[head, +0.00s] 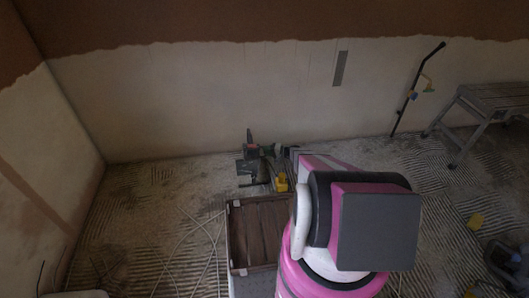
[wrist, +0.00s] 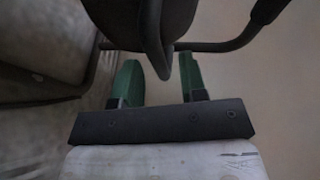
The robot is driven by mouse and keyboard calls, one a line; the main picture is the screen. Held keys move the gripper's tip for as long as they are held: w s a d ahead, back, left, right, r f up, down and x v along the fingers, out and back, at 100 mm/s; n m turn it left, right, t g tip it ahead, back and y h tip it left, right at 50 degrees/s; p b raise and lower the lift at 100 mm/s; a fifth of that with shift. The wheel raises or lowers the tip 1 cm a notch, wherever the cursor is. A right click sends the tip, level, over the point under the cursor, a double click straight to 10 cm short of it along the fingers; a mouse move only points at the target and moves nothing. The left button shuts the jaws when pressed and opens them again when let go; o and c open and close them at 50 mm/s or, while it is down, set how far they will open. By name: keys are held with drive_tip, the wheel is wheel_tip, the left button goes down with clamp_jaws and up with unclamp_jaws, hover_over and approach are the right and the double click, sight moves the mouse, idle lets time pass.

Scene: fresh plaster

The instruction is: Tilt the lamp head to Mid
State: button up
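The lamp (head: 252,171) is a dark work light standing near the foot of the back wall in the head view, partly hidden by my arm. In the wrist view a dark rounded lamp part (wrist: 140,18) with a loop-shaped bar fills the top middle. A thin dark tube runs sideways behind it. My gripper (wrist: 160,75) has two green fingers spread apart. The lower end of the loop hangs between them, with a gap visible on the right side; contact on the left is unclear. In the head view my gripper (head: 264,151) is small beside the lamp. No tilt marks are readable.
A wooden-topped crate (head: 258,235) stands in front of the lamp, left of my arm. A yellow object (head: 281,183) is close by the lamp. A grey work platform (head: 490,100) stands at right and a black pole (head: 408,95) leans on the wall. Ridged floor at left is mostly clear apart from cables.

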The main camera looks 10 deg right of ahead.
drive_tip(key=shift+x, duration=0.95)
clamp_jaws()
drive_tip(key=shift+f, duration=0.1)
